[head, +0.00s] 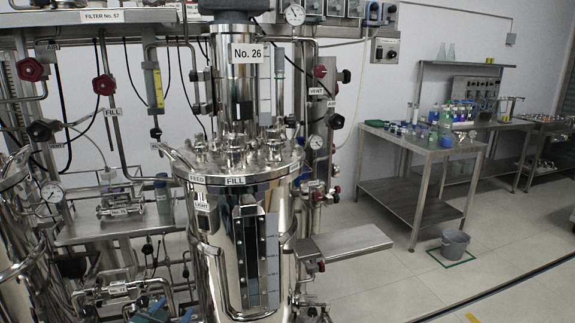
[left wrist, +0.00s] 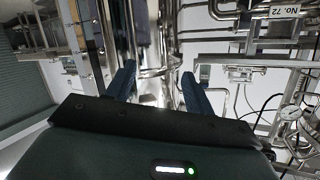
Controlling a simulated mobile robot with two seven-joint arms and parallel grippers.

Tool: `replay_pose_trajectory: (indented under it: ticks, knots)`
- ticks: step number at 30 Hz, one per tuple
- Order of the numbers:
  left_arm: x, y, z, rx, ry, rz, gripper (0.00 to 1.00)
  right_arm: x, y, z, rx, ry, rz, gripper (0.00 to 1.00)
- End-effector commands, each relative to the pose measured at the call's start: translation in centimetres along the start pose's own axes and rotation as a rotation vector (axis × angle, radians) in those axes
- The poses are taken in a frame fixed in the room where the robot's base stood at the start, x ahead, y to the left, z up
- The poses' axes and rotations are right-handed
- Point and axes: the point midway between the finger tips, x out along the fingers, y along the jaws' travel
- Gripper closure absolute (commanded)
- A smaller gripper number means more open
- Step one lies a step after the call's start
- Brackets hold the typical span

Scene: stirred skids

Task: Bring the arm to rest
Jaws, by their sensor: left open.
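My left gripper (left wrist: 158,82) shows in the left wrist view with its two dark blue fingers spread apart. Nothing is held between them; metal pipes show beyond the gap. In the head view, blue parts that look like my left gripper (head: 152,311) show at the bottom edge, low among the pipework left of the steel tank. Most of the arm is out of the picture there. My right gripper is in neither view.
A polished steel tank (head: 242,205) labelled No. 26 stands close in front, with valves and pipes around it. A small steel shelf (head: 345,243) juts out at its right. A steel workbench (head: 425,150) and a grey bucket (head: 455,245) stand farther right. Open floor lies between.

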Motion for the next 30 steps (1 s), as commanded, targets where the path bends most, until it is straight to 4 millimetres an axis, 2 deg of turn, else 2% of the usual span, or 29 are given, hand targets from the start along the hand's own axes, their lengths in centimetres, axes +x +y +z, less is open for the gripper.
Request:
replay_pose_trajectory:
  ticks: [1, 5, 6, 9, 12, 15, 20, 30]
  knots:
    - [-2.1, 2.7, 2.6, -0.016, -0.035, 0.04, 0.47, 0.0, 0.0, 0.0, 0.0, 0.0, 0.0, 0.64]
    - [-8.3, 8.6, 7.6, -0.066, -0.113, 0.132, 0.47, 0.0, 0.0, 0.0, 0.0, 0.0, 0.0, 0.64]
    - [-10.4, 10.2, 8.8, -0.084, -0.138, 0.157, 0.47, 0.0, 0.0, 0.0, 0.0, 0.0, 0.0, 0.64]
    - [-15.2, 13.5, 10.9, -0.131, -0.192, 0.209, 0.47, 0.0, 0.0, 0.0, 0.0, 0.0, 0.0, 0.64]
    - [-19.1, 15.6, 12.1, -0.172, -0.235, 0.243, 0.47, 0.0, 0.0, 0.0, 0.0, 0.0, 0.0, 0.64]
    - [-21.7, 16.9, 12.6, -0.201, -0.264, 0.262, 0.47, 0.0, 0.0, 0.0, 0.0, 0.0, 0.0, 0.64]
    - [-23.2, 17.6, 12.8, -0.219, -0.281, 0.274, 0.47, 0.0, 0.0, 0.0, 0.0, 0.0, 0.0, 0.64]
    - [-23.2, 17.6, 12.9, -0.218, -0.281, 0.274, 0.47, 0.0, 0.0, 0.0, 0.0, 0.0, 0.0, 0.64]
